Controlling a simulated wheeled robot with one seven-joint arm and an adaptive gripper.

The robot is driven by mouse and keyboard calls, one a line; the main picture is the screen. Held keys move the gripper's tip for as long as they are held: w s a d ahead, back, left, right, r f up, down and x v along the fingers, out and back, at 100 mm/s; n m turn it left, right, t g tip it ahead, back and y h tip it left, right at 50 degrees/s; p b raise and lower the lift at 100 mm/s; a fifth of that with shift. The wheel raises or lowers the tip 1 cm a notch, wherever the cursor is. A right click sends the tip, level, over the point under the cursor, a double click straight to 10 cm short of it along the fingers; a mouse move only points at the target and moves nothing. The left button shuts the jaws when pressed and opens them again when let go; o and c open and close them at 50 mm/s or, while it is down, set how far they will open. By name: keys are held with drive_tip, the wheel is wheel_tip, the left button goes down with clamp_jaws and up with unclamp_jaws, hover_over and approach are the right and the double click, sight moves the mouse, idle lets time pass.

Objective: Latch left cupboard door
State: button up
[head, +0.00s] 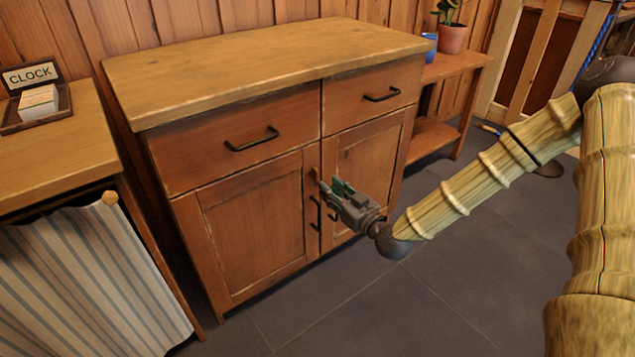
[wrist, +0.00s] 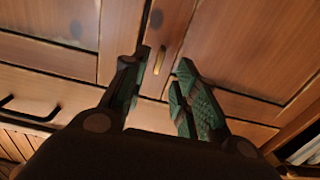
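The left cupboard door (head: 255,225) appears closed, flush in the wooden cupboard. In the wrist view, which is upside down to the room, the left door (wrist: 240,45) is on the right. A small narrow brass-coloured piece (wrist: 160,55), which looks like a turn latch, lies roughly along the seam near the door tops. My gripper (head: 331,187) is in front of this seam, below the drawers. In the wrist view my gripper (wrist: 165,62) is open, with the latch piece between and beyond its fingertips. Contact cannot be told. In the head view the gripper hides much of the latch area.
The right door (head: 368,165) appears closed. Two drawers with dark handles (head: 252,138) sit above the doors. A curtained cabinet (head: 85,280) stands at left, and a low shelf (head: 450,75) with a plant pot at right. The grey floor (head: 400,300) in front is clear.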

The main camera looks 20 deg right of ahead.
sight(317, 178)
drive_tip(key=shift+b+x, duration=1)
drive_tip(key=shift+x, duration=2.4)
clamp_jaws()
